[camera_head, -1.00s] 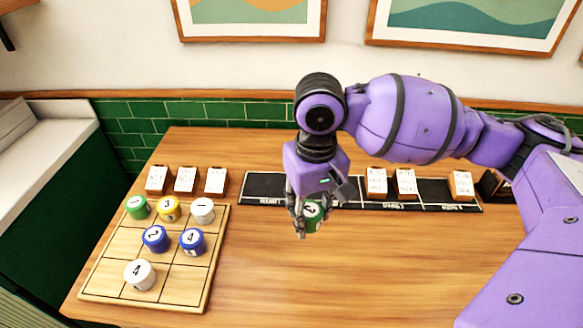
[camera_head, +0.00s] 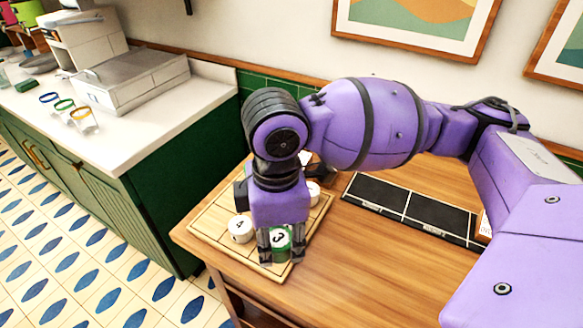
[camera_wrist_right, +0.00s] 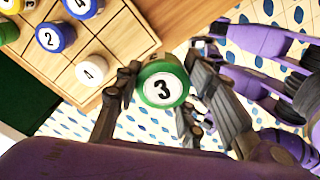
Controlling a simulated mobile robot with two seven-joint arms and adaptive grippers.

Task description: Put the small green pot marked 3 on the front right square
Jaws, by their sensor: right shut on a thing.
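The small green pot (camera_head: 281,240), white-topped and marked 3, is between the fingers of my right gripper (camera_head: 282,250), which is shut on it. The wooden board of squares (camera_head: 213,214) lies at the table's near left corner, partly hidden behind my arm. The pot hangs at the board's front right part in the head view; its exact height above the board cannot be told. My left gripper is not in view.
A white pot marked 4 (camera_head: 240,229) stands on the board just left of the held pot. Blue pots, one marked 2 (camera_wrist_right: 53,37), show in the right wrist view. A black tray strip (camera_head: 410,208) lies behind on the table. Bare table (camera_head: 375,265) is to the right.

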